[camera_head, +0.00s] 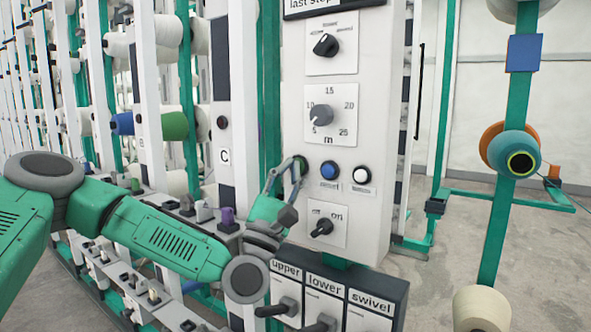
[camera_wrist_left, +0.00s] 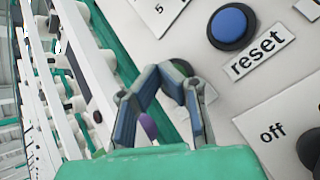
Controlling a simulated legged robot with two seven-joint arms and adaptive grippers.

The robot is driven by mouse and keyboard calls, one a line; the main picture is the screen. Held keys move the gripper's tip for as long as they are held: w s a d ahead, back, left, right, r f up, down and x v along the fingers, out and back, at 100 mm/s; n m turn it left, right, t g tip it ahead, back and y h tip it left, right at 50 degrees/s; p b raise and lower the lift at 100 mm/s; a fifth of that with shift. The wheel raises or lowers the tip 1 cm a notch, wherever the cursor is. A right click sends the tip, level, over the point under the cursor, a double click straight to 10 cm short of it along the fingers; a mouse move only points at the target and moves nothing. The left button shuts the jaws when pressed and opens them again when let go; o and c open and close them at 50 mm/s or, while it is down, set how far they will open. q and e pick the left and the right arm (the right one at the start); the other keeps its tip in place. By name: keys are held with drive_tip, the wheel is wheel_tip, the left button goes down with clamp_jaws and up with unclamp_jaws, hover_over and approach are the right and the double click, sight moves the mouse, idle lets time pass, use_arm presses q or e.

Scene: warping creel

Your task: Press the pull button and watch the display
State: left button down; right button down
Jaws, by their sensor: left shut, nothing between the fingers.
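The control panel (camera_head: 372,130) is a pale upright box. A dark green button (camera_wrist_left: 182,66) sits at its left edge, in a row with the blue reset button (camera_head: 329,170) and a white button (camera_head: 361,175). The green button's label is hidden, so I cannot read whether it says pull. My left gripper (camera_head: 298,166) is shut and empty, its fingertips at the green button and partly covering it. In the left wrist view the fingertips (camera_wrist_left: 170,74) overlap the button; I cannot tell whether they touch it. No display readout shows; a "last stop" label (camera_head: 312,3) is cut off at the top. My right gripper is out of view.
Above the buttons are a dial (camera_head: 322,115) and a lower selector knob (camera_head: 326,44). An off/on switch (camera_head: 322,228) sits below. A box with upper, lower and swivel levers (camera_head: 345,290) juts out underneath.

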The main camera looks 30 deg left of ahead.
use_arm(q)
drive_tip(key=shift+s, duration=0.85)
drive_tip(key=s, duration=0.3)
drive_tip(key=s+b, duration=0.1)
drive_tip(key=s, duration=0.1)
drive_tip(key=shift+a, duration=0.25)
idle(0.8)
